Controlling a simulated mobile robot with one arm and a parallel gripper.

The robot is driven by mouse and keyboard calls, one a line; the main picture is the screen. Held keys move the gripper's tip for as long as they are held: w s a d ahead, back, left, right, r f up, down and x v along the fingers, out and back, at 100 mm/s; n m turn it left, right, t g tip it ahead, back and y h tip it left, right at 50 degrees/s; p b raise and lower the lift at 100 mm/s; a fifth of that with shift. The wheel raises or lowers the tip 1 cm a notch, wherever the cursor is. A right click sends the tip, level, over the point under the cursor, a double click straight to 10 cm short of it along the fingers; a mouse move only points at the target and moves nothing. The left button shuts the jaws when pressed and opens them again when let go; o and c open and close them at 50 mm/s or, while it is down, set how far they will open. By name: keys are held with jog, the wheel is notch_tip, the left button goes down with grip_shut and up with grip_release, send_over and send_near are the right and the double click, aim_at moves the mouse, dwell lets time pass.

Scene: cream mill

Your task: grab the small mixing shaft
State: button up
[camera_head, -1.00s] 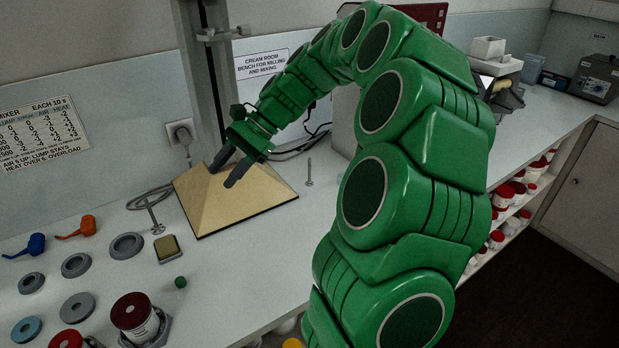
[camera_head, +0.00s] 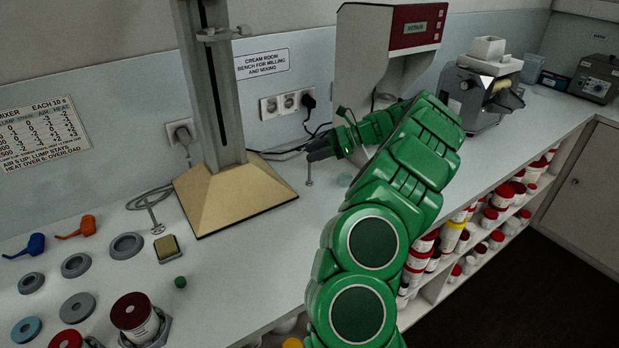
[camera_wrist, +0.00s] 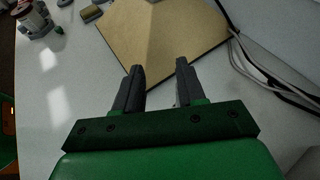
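A thin upright metal shaft (camera_head: 309,178), the smaller of two rod-like pieces, stands on the bench right of the tan stand base. My gripper (camera_head: 313,152) is right at its upper part in the head view, with the dark fingers covering its top. In the wrist view my gripper (camera_wrist: 160,68) has its two fingers apart, with a gap between them. I cannot clearly make out the shaft between the fingers there, nor tell if they touch it.
The stand's tan base (camera_head: 222,192) and grey column (camera_head: 214,90) are close on the left. A larger shaft with a loop (camera_head: 155,221) stands farther left. A grey machine (camera_head: 372,45) is behind my arm. Cables run along the wall.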

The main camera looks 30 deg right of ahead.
aim_at(309, 171)
jog(key=d+f+m, duration=0.1)
jog(key=d+f, duration=0.1)
jog(key=d, duration=0.2)
jog(key=shift+t, duration=0.3)
jog(key=shift+x, duration=3.75)
jog(key=shift+s+f, duration=0.1)
jog(key=shift+f, duration=0.1)
grip_shut()
